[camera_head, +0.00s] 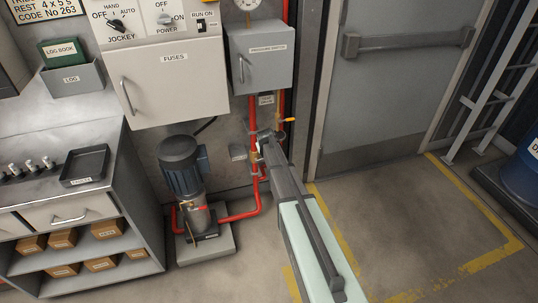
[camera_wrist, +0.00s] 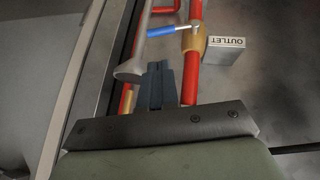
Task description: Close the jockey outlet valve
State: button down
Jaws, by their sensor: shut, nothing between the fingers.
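The outlet valve shows in the wrist view as a brass body (camera_wrist: 192,39) on a red pipe (camera_wrist: 191,80), beside a box with an upside-down OUTLET label (camera_wrist: 227,42). Its blue lever (camera_wrist: 168,30) points left from the body, roughly crosswise to the pipe. My gripper (camera_wrist: 160,68) is shut and empty. Its fingertips are just below the lever in the picture, with a small gap between them. In the head view my gripper (camera_head: 264,138) is in front of the red piping, right of the small grey label box (camera_head: 237,152). The blue lever cannot be made out there.
A grey flared pipe (camera_wrist: 131,70) is close to the left of my fingers. An orange-yellow handle (camera_head: 289,120) sticks out nearby on the right. The jockey pump (camera_head: 182,168) stands left, under the fuse cabinet (camera_head: 170,80). The floor (camera_head: 370,215) before the door is clear.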

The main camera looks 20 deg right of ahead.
jog(key=x, duration=1.4)
jog(key=shift+d, duration=0.15)
jog(key=shift+d+f+y, duration=0.25)
jog(key=shift+f+y, duration=0.1)
jog(key=shift+f, duration=0.1)
jog(key=shift+d+f+y, duration=0.25)
jog(key=shift+f+y, duration=0.1)
jog(key=shift+f, duration=0.1)
jog(key=shift+r, duration=0.15)
jog(key=shift+s+r, duration=0.1)
jog(key=shift+r, duration=0.55)
jog(key=d+v, duration=0.1)
jog(key=v, duration=1.2)
jog(key=shift+s+r, duration=0.2)
jog(key=shift+r, duration=0.2)
